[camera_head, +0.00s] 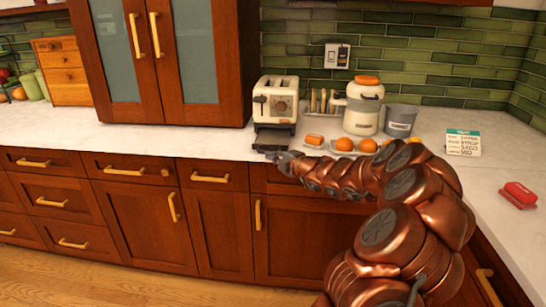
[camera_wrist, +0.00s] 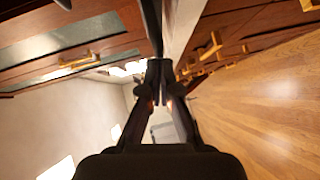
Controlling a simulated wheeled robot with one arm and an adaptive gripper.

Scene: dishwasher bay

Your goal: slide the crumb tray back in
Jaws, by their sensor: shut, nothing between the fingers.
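The cream toaster (camera_head: 275,98) stands on the white counter against the green tile wall. Its dark crumb tray (camera_head: 274,138) sticks out from the bottom of its front, toward the counter's front edge. My gripper (camera_head: 272,155) is just in front of the tray's near edge, low over the counter's front. In the wrist view my gripper (camera_wrist: 160,66) shows its two dark fingers together at the tips, with nothing held. A dark bar lies just beyond the fingertips there; I cannot tell for sure that it is the tray, or whether they touch it.
Right of the toaster stand a toast rack (camera_head: 322,101), a white jar with orange lid (camera_head: 363,106) and a grey pot (camera_head: 400,120). Several oranges (camera_head: 344,144) lie in front. A tall wooden cabinet (camera_head: 165,60) stands to the left. The counter left of the tray is clear.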

